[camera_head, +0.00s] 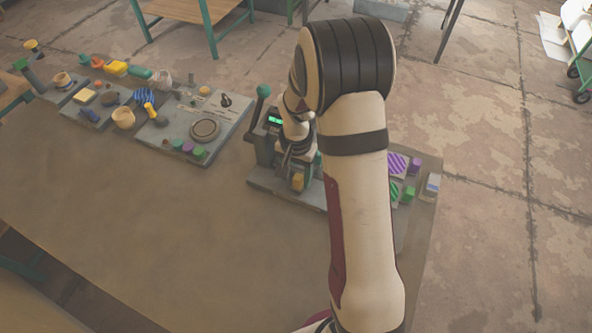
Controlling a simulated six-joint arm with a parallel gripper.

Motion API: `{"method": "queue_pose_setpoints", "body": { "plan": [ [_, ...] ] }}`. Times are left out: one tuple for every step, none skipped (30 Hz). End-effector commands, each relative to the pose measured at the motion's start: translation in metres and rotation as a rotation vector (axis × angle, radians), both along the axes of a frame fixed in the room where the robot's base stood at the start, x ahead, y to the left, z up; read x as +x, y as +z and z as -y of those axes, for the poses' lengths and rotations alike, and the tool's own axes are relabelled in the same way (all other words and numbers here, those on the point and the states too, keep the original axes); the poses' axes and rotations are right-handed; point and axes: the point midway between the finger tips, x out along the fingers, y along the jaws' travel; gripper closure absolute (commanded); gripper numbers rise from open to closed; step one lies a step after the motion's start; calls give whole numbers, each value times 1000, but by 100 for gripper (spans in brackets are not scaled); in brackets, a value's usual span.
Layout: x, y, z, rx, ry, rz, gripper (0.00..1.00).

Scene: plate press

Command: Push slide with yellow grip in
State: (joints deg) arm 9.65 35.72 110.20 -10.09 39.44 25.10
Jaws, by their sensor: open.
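The yellow grip (298,182) is a small upright block at the front of the grey plate press (266,184). My gripper (288,169) points down just behind and to the left of the yellow grip. Its fingers are small and dark here, and they look open and empty. I cannot tell whether a finger touches the grip. The slide that bears the grip is mostly hidden by my gripper and arm.
A lever with a green knob (263,91) stands at the press's left, beside a lit green display (275,121). Striped tiles (397,163) and small blocks (433,183) lie right of my arm. Boards with parts (222,124) lie at left. The front tabletop (180,225) is clear.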

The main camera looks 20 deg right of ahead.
Motion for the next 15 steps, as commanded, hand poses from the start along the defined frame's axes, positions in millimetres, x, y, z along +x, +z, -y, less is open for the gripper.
{"method": "queue_pose_setpoints", "body": {
  "plan": [
    [0,3,0,0,0,1,43],
    [0,6,0,0,0,1,43],
    [1,11,0,-1,1,3,43],
    [1,16,0,-1,0,3,43],
    [1,23,1,-1,0,4,43],
    [1,33,0,-1,-1,6,43],
    [1,40,0,-1,-1,5,43],
    [1,49,0,-1,0,6,43],
    [1,61,0,-1,-1,7,43],
    [1,70,0,-1,-1,7,43],
    [1,79,0,-2,0,8,43],
    [1,91,0,-1,-1,7,43],
    [1,100,0,-1,-1,7,43],
    [1,109,0,-1,0,7,43],
    [1,120,0,-1,-1,6,43]
  ]
}}
